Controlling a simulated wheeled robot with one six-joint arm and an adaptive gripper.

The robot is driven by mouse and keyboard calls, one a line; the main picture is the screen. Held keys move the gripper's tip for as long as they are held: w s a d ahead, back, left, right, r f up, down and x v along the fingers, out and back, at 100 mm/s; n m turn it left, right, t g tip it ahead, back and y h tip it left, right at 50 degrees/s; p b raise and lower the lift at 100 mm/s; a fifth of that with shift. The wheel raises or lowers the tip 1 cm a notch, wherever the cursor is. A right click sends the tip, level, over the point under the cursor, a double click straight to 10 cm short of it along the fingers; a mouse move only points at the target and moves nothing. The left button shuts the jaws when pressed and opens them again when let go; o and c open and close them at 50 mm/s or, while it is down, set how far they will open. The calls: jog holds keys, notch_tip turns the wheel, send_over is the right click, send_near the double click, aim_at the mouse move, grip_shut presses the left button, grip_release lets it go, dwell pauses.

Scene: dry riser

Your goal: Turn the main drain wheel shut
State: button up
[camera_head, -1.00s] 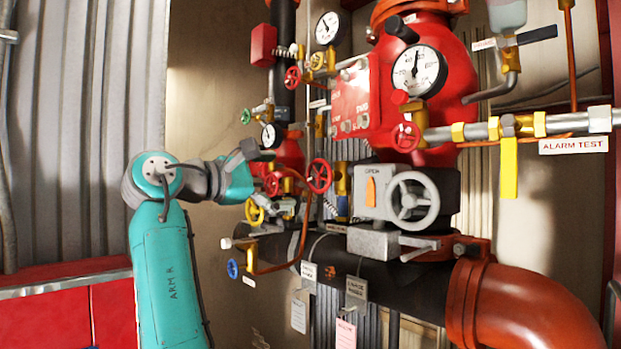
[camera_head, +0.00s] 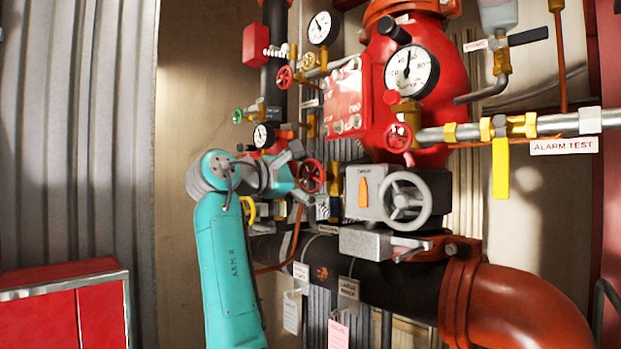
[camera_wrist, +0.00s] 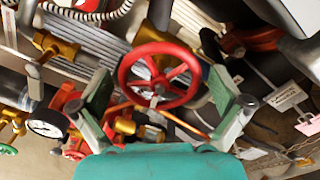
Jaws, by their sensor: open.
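A red spoked handwheel (camera_head: 311,176) stands just right of my gripper (camera_head: 294,170) in the head view. I read no label on it, so I cannot confirm that it is the main drain wheel. In the wrist view the same red wheel (camera_wrist: 160,76) sits in the middle, on a brass valve (camera_wrist: 130,126). My gripper (camera_wrist: 160,88) is open, with one finger on each side of the wheel as seen there. I cannot tell whether the fingers touch the rim or how deep they reach. In the head view the fingers are partly hidden by my arm.
A grey handwheel (camera_head: 405,200) on a gearbox is to the right. A large black pipe (camera_head: 400,286) runs below, with hanging tags (camera_head: 339,335). A red cabinet (camera_head: 60,310) stands lower left.

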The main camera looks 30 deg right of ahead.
jog(key=c, duration=1.1)
